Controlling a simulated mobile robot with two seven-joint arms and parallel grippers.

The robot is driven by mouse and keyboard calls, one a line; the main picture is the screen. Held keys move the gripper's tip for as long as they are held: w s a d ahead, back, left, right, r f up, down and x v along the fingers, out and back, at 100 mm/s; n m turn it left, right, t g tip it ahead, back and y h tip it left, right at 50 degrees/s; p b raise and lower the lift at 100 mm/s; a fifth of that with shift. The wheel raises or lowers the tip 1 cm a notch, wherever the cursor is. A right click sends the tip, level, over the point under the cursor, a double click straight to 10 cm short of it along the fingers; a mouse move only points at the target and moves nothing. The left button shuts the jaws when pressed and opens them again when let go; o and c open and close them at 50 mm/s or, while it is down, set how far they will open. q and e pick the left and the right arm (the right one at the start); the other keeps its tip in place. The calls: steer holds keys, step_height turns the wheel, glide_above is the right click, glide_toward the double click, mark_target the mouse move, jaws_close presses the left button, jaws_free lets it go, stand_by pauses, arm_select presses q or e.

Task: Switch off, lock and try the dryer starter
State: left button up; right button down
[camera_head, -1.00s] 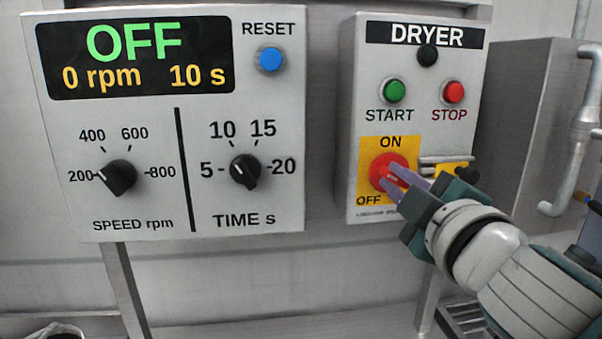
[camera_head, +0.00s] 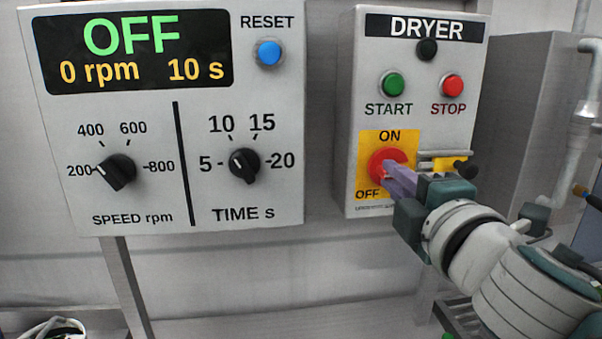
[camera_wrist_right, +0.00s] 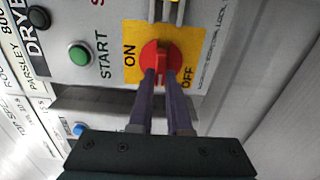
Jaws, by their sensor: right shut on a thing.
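The dryer starter box (camera_head: 352,110) hangs on the wall right of centre, with a green START button (camera_head: 393,84), a red STOP button (camera_head: 452,86) and a red rotary switch (camera_head: 378,163) on a yellow plate marked ON and OFF. My right gripper (camera_head: 388,172) is shut on the switch's red handle; the right wrist view shows its fingers on either side of the red handle (camera_wrist_right: 161,58). The fingers partly hide the handle in the head view, so its exact setting is unclear there. A yellow piece (camera_head: 443,165) sits at a grey rail beside the switch. My left gripper is out of view.
A control panel (camera_head: 140,200) reading OFF, 0 rpm and 10 s stands left of the starter, with a blue RESET button (camera_head: 269,53) and two black knobs. A grey cabinet (camera_head: 520,120) and pipes (camera_head: 585,125) stand on the right.

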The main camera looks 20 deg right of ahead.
steer(key=c, duration=0.9)
jaws_free()
steer(key=shift+o, duration=0.2)
steer(key=b+v, duration=0.2)
steer(key=v, duration=0.8)
steer(key=shift+d, duration=0.1)
